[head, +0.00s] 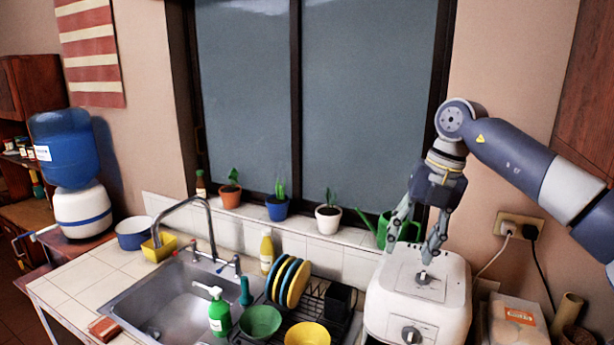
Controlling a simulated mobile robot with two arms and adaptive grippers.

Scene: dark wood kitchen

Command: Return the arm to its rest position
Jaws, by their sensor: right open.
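My right arm comes in from the right side of the head view. Its gripper (416,246) points down and is open, with its two fingers spread apart and nothing between them. The fingers are over the top of a white countertop appliance (382,310) with dark knobs. One fingertip shows close to the knob on top (423,277); I cannot tell whether they touch. My left arm and gripper are not in view.
A sink (180,300) with a tall faucet lies left of the appliance. A dish rack with plates (288,282) and bowls (260,322) stands between them. Potted plants (328,218) and a green watering can (382,230) line the sill. A power outlet (518,228) with cords is at right.

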